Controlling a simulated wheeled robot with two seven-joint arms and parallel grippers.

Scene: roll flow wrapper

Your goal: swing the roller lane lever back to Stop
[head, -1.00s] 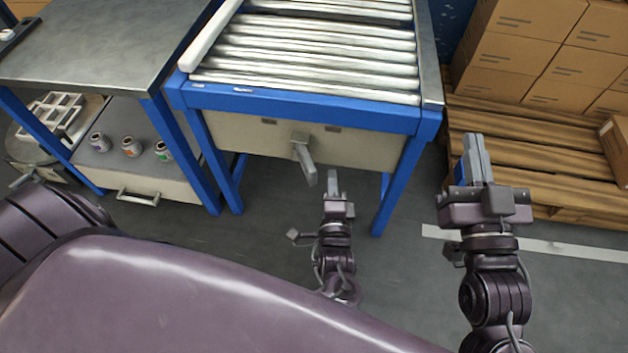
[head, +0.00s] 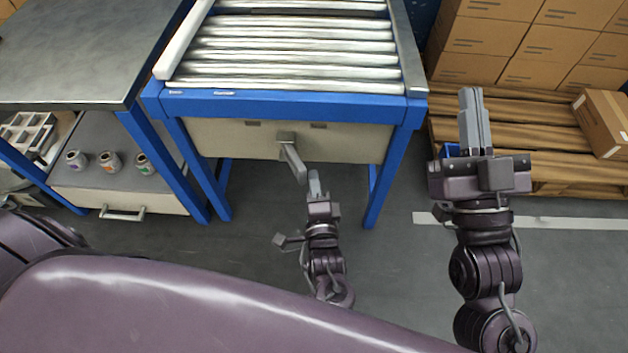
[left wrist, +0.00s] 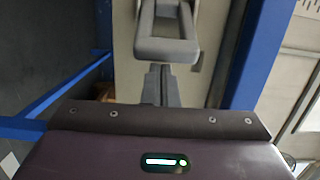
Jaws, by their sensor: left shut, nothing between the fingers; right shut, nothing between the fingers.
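The roller lane (head: 290,60) has a blue frame with a beige front panel. Its grey lever (head: 292,160) hangs from a pivot block on that panel and slants down to the right. In the left wrist view the lever's loop-shaped end (left wrist: 168,45) is just ahead of the fingers. My left gripper (head: 314,180) is shut and empty, its tips close to the lever's lower end; I cannot tell whether they touch. My right gripper (head: 472,118) is shut and empty, right of the lane. The Stop marking cannot be read.
A grey-topped workbench (head: 80,60) stands at left, with several small jars (head: 108,161) on its lower shelf. Stacked cartons (head: 525,40) and a wooden pallet (head: 500,125) are at right. Open floor lies below the lane.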

